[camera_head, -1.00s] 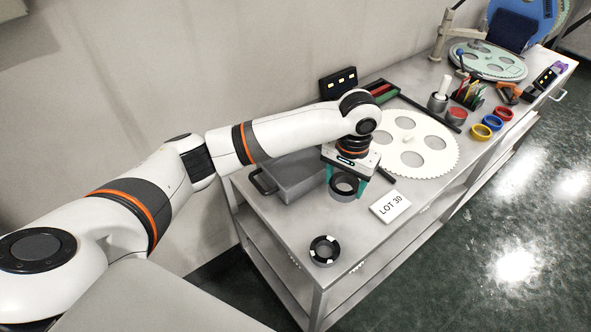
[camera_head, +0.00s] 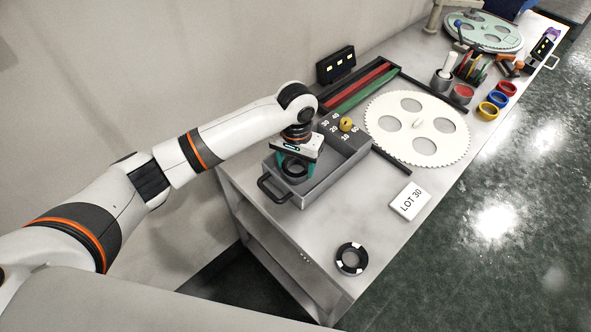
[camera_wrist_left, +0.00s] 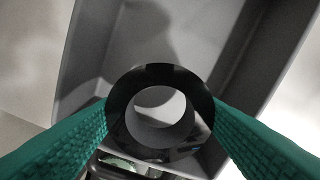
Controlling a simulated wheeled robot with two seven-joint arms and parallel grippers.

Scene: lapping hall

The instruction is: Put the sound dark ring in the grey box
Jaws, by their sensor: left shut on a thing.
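My left gripper (camera_head: 294,168) has its teal fingers shut on a plain dark ring (camera_wrist_left: 160,72), which also shows between the fingers in the head view (camera_head: 294,174). The ring is over the grey box (camera_head: 312,190), near its left end. In the left wrist view the box's grey walls (camera_wrist_left: 85,60) surround the ring from behind. I cannot tell whether the ring touches the box floor. Another dark ring (camera_head: 341,262), with white patches, lies on the bench near its front corner. My right gripper is not in view.
A "LOT 30" card (camera_head: 410,201) lies right of the box. A large cream toothed disc (camera_head: 437,130) lies behind it. Coloured rings (camera_head: 487,110) lie farther back. Bench is clear around the patched ring.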

